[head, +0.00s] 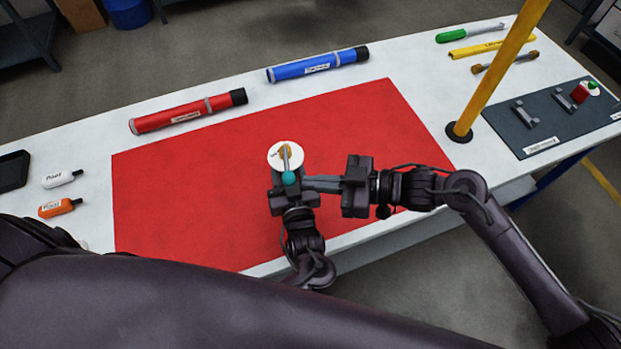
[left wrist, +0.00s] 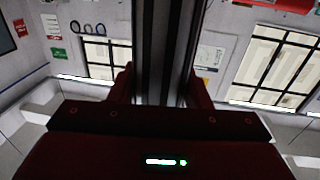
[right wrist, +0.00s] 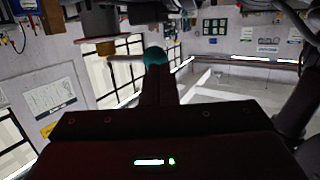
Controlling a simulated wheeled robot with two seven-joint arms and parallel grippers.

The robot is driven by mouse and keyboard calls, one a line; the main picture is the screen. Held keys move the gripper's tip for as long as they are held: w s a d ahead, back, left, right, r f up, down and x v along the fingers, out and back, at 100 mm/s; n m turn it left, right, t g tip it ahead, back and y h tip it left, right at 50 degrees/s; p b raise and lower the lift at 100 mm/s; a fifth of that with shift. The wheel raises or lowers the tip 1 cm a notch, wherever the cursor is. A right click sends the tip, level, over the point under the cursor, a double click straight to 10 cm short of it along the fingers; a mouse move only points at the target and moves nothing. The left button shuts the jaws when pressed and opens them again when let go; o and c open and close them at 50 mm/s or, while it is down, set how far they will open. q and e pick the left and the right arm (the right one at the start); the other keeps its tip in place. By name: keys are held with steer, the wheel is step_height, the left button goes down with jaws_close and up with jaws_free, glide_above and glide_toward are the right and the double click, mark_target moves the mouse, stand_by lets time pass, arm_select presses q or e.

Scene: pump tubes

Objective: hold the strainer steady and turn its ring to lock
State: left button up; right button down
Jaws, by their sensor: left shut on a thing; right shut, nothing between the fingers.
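The strainer shows in the head view as a white disc (head: 274,156) with a brass-coloured centre. A pale lever runs from its middle toward me and ends in a teal ball knob (head: 289,178). My left gripper (head: 284,192) is below the disc, shut on the strainer's dark body (left wrist: 165,50), which stands between its fingers in the left wrist view. My right gripper (head: 306,184) comes in from the right, shut and empty, with its tips at the teal knob. In the right wrist view the knob (right wrist: 154,55) is right at the fingertips; whether they touch is unclear.
A red mat (head: 180,190) covers the white table's middle. Behind it lie a red tube (head: 180,114) and a blue tube (head: 310,66). A yellow post (head: 495,70) rises on the right beside a grey board (head: 530,140). The mat's left part is clear.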

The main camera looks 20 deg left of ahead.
arm_select(q)
steer(key=o, duration=1.4)
steer(key=shift+c, duration=0.2)
arm_select(e)
steer(key=s+v, duration=0.1)
steer(key=v, duration=1.1)
steer(key=shift+d, duration=0.4)
steer(key=shift+w, duration=0.1)
